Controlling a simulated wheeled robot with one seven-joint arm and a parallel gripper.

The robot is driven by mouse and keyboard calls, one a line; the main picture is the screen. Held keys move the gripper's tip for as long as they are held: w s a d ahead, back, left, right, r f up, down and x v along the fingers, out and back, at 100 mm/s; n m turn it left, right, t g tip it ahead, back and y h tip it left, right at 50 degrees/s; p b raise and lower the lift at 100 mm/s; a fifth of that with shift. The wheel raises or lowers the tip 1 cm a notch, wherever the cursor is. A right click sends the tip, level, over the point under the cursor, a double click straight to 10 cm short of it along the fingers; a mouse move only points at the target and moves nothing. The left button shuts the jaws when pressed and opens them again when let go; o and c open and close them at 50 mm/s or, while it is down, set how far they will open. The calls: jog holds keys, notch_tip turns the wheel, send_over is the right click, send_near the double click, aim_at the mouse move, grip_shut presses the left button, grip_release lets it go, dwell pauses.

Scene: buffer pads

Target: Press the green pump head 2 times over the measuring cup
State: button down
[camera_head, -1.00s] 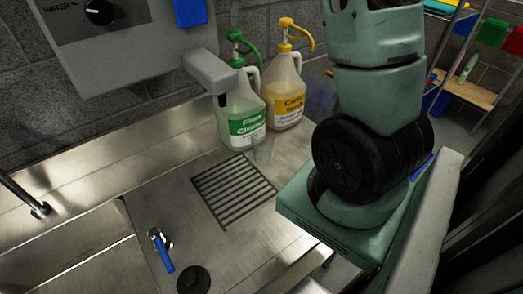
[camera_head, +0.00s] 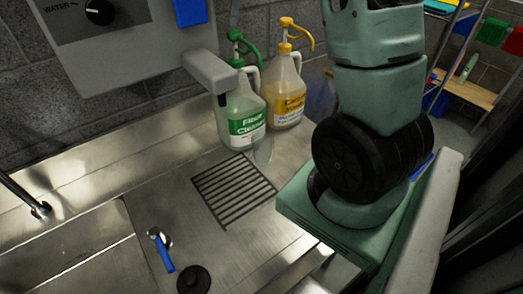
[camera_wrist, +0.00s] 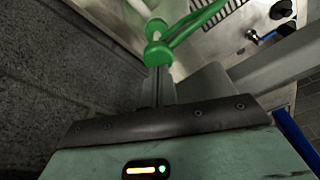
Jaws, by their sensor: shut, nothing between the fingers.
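The green pump head (camera_head: 238,38) tops a white jug with a green label (camera_head: 245,118) against the back wall. It also shows in the wrist view (camera_wrist: 158,52), its spout running up to the right. My gripper (camera_wrist: 160,70) is shut and empty, its fingertips right at the pump head's near end. I cannot tell whether they touch it. A faint, clear shape (camera_head: 263,150), seemingly the measuring cup, stands on the steel counter in front of the jug. Its outline is hard to make out.
A jug with a yellow pump (camera_head: 287,95) stands right of the green one. A grey wall dispenser (camera_head: 130,40) with a jutting arm (camera_head: 210,72) is close on the left. A drain grate (camera_head: 232,190) and a blue-handled tap (camera_head: 163,252) are in front.

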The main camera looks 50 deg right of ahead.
aim_at(235, 31)
jog(key=shift+f, duration=0.1)
jog(key=shift+f+b, duration=1.65)
jog(key=shift+f, duration=0.5)
jog(key=shift+r, duration=0.15)
jog(key=shift+r+p, duration=1.6)
jog(key=shift+r, duration=0.45)
jog(key=shift+f, duration=0.1)
jog(key=shift+f+b, duration=1.75)
jog(key=shift+f, duration=0.45)
jog(key=shift+r, duration=0.1)
jog(key=shift+r+p, duration=1.75)
jog(key=shift+r, duration=0.45)
